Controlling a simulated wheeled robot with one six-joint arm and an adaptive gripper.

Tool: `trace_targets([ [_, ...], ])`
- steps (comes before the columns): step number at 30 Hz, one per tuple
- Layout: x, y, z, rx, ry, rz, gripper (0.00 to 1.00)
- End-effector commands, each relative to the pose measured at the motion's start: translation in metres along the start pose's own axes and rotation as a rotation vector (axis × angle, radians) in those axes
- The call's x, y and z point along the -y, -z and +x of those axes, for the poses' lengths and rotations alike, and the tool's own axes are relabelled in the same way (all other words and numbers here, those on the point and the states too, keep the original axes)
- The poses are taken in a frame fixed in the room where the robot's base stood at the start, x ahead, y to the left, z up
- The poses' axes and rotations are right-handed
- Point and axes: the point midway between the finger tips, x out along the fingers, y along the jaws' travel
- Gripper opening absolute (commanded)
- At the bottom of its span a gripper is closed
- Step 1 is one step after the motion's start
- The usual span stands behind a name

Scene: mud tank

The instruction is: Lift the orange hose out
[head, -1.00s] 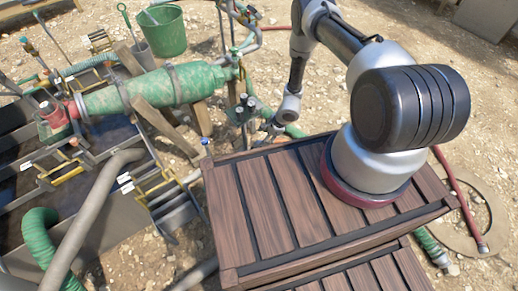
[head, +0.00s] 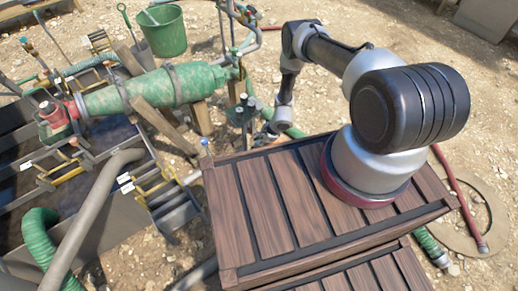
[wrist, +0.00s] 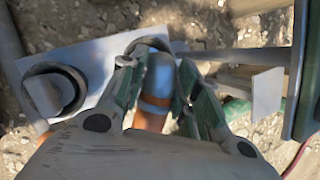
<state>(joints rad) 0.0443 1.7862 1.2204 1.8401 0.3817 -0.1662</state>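The orange hose (wrist: 149,120) shows in the wrist view, with a blue end piece (wrist: 160,76) above it in the picture. The blue end overlaps a dark round ring on a grey plate (wrist: 98,65); I cannot tell how deep it sits. My gripper (wrist: 156,70) has its two green-padded fingers on either side of the blue end, with small gaps showing, so it looks open around it. In the head view my gripper (head: 265,134) is low beside the pipework, small and partly hidden. I cannot pick out the orange hose there.
A second dark ring (wrist: 55,90) is on the grey plate. In the head view a green pump barrel (head: 160,88) and a wooden post lie left of my arm. A slatted wooden crate (head: 265,205) is in front. Green hoses and a green bucket (head: 162,32) stand around.

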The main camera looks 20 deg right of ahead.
Motion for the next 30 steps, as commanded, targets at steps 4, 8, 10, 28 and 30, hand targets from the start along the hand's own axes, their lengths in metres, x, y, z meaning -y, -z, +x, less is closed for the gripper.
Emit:
trace_targets([
  [4, 0.001, 0.000, 0.000, 0.000, 0.001, 0.000, 0.00],
  [8, 0.001, 0.000, 0.000, 0.001, 0.002, 0.000, 0.00],
  [10, 0.001, 0.000, 0.000, 0.001, 0.002, 0.000, 0.00],
  [28, 0.015, -0.023, -0.056, 0.001, 0.003, 0.001, 0.00],
  [30, 0.017, -0.028, -0.068, 0.000, 0.003, 0.000, 0.00],
])
